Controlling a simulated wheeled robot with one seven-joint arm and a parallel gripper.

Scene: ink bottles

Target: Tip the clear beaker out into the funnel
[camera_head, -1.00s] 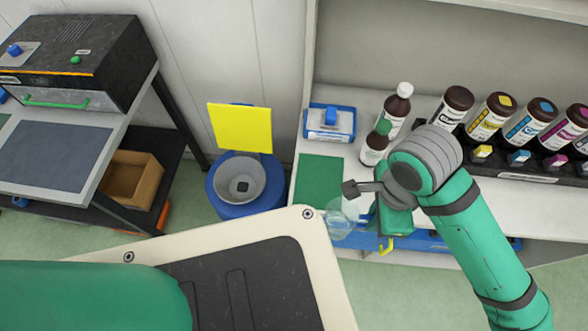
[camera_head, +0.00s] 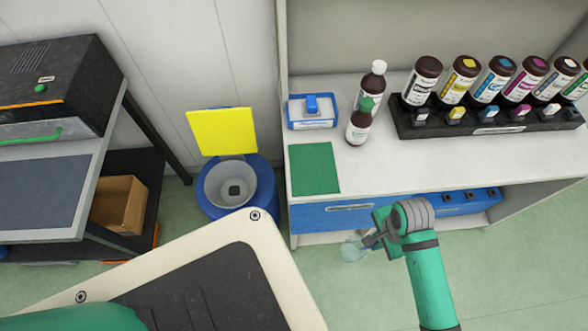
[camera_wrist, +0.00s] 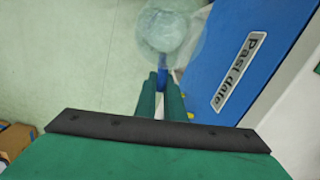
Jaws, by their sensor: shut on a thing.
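The clear beaker (camera_head: 354,249) is held out from the front of the shelf unit, above the floor. In the wrist view the beaker (camera_wrist: 168,32) is see-through, with a pale round base or content inside; I cannot tell how full it is. My gripper (camera_head: 372,240) is shut on it; in the wrist view the green fingers (camera_wrist: 161,88) pinch a small blue part at its near side. The grey funnel (camera_head: 234,185) sits in a blue round container (camera_head: 263,200), left of the shelf and well left of the beaker.
A yellow panel (camera_head: 222,132) stands behind the funnel. A blue drawer (camera_head: 335,215), labelled "Past date" in the wrist view, is close to the beaker. Brown bottles (camera_head: 372,88) and a green mat (camera_head: 314,169) are on the shelf. A cardboard box (camera_head: 118,203) is at left.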

